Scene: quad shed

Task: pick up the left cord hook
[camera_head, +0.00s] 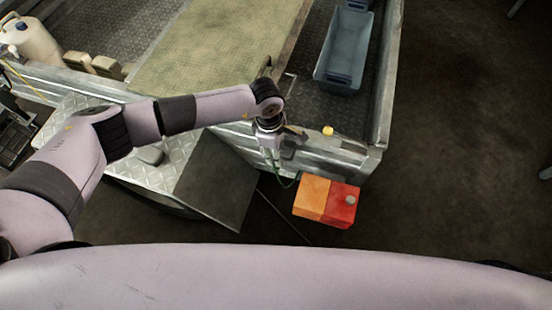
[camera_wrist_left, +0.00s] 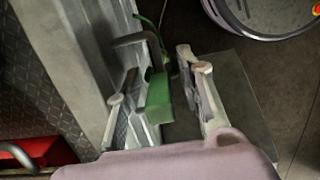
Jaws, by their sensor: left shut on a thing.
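A green piece (camera_wrist_left: 159,98) with a thin green cord sits between the fingers of my left gripper (camera_wrist_left: 163,92) in the left wrist view; I take it for the left cord hook. My left gripper is shut on it, beside the metal side panel of the trailer. A grey bent bar (camera_wrist_left: 132,39) shows just above the fingers. In the head view my left gripper (camera_head: 270,148) points down at the panel's edge, and it hides most of the hook. My right gripper is in neither view.
The trailer's metal side panel (camera_head: 325,152) runs along the bed. A blue-grey crate (camera_head: 345,45) stands in the bed. An orange and red box (camera_head: 311,197) lies below the panel. A white jug (camera_head: 32,42) stands at the far left. Dark floor is clear on the right.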

